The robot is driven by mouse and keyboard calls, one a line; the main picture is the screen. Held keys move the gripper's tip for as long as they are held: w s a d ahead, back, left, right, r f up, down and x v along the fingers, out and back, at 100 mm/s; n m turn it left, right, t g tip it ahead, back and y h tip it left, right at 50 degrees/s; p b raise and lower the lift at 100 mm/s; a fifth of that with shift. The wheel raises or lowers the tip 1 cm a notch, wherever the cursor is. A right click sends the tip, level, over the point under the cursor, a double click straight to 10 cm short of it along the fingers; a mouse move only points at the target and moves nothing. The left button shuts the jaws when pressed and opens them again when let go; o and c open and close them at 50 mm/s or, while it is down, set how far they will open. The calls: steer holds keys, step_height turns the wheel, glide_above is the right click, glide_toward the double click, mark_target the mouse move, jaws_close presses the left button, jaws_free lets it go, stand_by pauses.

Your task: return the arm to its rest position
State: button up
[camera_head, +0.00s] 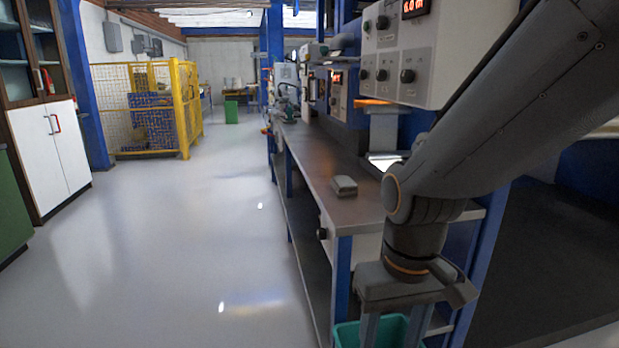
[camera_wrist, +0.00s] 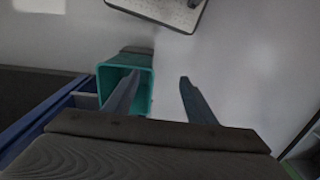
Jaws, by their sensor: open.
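My gripper (camera_wrist: 158,88) is open in the wrist view, its two fingers apart with nothing between them. In the head view my gripper (camera_head: 392,330) hangs down at the lower right, beside the front corner of the workbench (camera_head: 318,158), with its fingers in front of a teal bin (camera_head: 347,335). The lower ends of the fingers run out of the picture there. In the wrist view the teal bin (camera_wrist: 125,66) lies below the left finger, and floor shows below the right one. My arm comes in from the upper right.
A small grey block (camera_head: 344,186) lies on the bench top. A control box (camera_head: 440,50) with knobs hangs above the bench, close to my arm. Open floor (camera_head: 180,230) lies to the left, with a white cabinet (camera_head: 50,155) and a yellow cage (camera_head: 150,105) beyond.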

steer(key=s+d+r+m+p, duration=0.1)
steer(key=d+r+m+p, duration=0.1)
steer(key=d+r+p, duration=0.5)
steer(key=p, duration=0.4)
steer(key=shift+r, duration=0.35)
steer(key=shift+c, duration=0.2)
stand_by(0.6)
